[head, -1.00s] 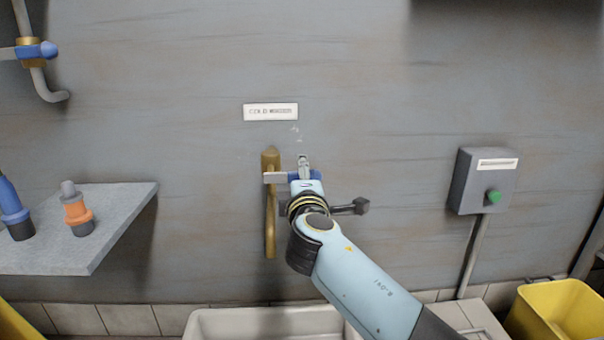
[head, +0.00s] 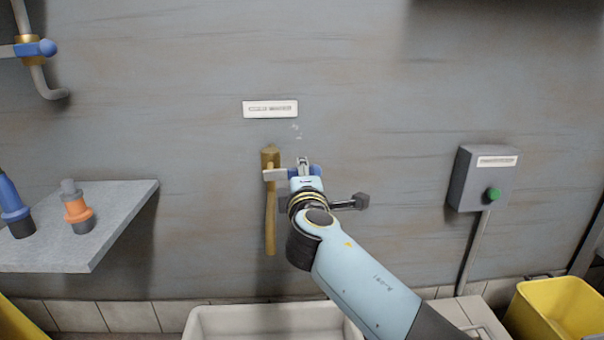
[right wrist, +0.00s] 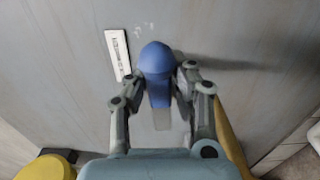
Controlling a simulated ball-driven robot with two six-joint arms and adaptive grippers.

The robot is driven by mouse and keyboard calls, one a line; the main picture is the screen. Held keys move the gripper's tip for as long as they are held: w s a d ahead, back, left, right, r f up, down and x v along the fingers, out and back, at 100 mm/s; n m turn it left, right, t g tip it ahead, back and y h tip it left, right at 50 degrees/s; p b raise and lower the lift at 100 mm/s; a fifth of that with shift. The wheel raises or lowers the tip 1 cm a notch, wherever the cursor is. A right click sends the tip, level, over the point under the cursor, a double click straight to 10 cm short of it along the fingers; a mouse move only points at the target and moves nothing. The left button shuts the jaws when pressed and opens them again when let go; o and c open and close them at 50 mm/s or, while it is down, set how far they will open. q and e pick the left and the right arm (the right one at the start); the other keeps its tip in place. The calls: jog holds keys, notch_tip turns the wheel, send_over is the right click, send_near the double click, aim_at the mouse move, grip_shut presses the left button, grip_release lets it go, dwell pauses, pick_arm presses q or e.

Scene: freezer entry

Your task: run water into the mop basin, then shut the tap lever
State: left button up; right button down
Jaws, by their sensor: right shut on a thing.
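The tap is a brass upright pipe (head: 270,215) on the grey wall, with a pale metal lever arm (head: 275,175) running sideways to a blue handle (head: 317,171). My right gripper (head: 302,168) is shut on the blue handle. In the right wrist view the handle's rounded blue end (right wrist: 157,59) stands out between the fingers of the right gripper (right wrist: 162,92). The white mop basin (head: 250,320) is below, cut off by the lower edge. I see no clear water stream, and the basin's floor is hidden. My left gripper is out of view.
A label plate (head: 270,108) is above the tap. A grey shelf (head: 125,205) with an orange fitting (head: 77,208) juts out at left. Another blue-handled valve (head: 36,48) is at upper left. A switch box (head: 478,180) and yellow bin (head: 560,310) are at right.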

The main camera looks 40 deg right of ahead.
jog(key=r+n+p, duration=0.1)
jog(key=n, duration=0.1)
jog(key=r+n+p, duration=0.1)
jog(key=p, duration=0.1)
jog(key=shift+a+n+p, duration=0.2)
jog(key=shift+n+p, duration=0.1)
jog(key=shift+n, duration=0.1)
jog(key=shift+w+r+n+p, duration=0.1)
jog(key=shift+r+n+p, duration=0.2)
jog(key=shift+n, duration=0.1)
pick_arm(q)
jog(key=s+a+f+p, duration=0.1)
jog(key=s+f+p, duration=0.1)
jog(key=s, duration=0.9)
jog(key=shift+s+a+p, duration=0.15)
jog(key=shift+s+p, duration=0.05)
jog(key=shift+p, duration=0.15)
pick_arm(e)
jog(key=shift+w+a+r+n, duration=0.15)
jog(key=shift+a+r+n, duration=0.15)
jog(key=shift+n, duration=0.7)
jog(key=shift+w+a+r+n, duration=0.15)
jog(key=shift+a+r+n, duration=0.15)
jog(key=shift+n, duration=0.7)
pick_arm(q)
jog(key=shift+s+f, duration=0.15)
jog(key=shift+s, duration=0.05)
